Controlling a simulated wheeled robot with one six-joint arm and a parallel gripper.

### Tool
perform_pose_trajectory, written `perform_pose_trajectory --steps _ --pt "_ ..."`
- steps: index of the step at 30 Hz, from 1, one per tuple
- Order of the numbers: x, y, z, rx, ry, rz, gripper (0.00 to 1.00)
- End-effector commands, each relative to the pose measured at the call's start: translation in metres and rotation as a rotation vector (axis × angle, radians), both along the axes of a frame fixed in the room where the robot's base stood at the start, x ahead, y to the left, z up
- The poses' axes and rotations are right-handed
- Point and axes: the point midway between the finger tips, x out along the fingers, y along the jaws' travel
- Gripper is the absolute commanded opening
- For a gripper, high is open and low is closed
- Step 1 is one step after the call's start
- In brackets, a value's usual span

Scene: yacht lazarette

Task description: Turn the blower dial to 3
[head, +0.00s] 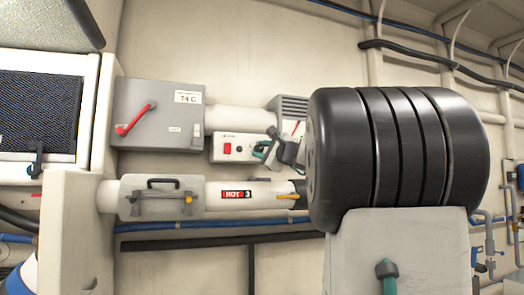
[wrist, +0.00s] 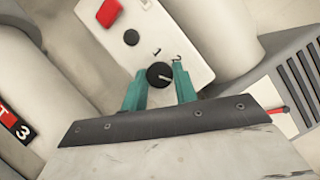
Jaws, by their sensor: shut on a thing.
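The blower dial (wrist: 159,75) is a small round black knob with a white pointer line, on a white control panel (wrist: 185,25). In the wrist view the pointer lies toward the right and slightly down. The numerals 1 and 2 show above and upper right of the dial; no 3 is visible beside it, and the right finger covers part of that side. My gripper (wrist: 160,83) has its teal fingers shut on the dial, one on each side. In the head view my gripper (head: 267,151) is at the right end of the panel (head: 227,157) and hides the dial.
The panel also has a red switch (wrist: 109,12) and a black button (wrist: 131,37). A grey vented box (wrist: 300,75) is close on the right. White pipes run above and below the panel. A grey box with a red lever (head: 135,120) is at left.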

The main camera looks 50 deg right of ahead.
Motion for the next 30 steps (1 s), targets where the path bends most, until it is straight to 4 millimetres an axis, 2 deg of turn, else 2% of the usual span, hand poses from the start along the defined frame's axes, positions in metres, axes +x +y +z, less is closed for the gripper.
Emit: perform_pose_trajectory --steps 18,19,21,30 --pt "0.0004 0.0008 0.0005 0.035 -0.023 0.002 0.06" --pt "0.0004 0.0008 0.0005 0.035 -0.023 0.002 0.34" --pt "0.0003 0.0008 0.0004 0.035 -0.023 0.002 0.50" --pt "-0.0020 0.0002 -0.0001 0.034 -0.022 0.000 0.50"
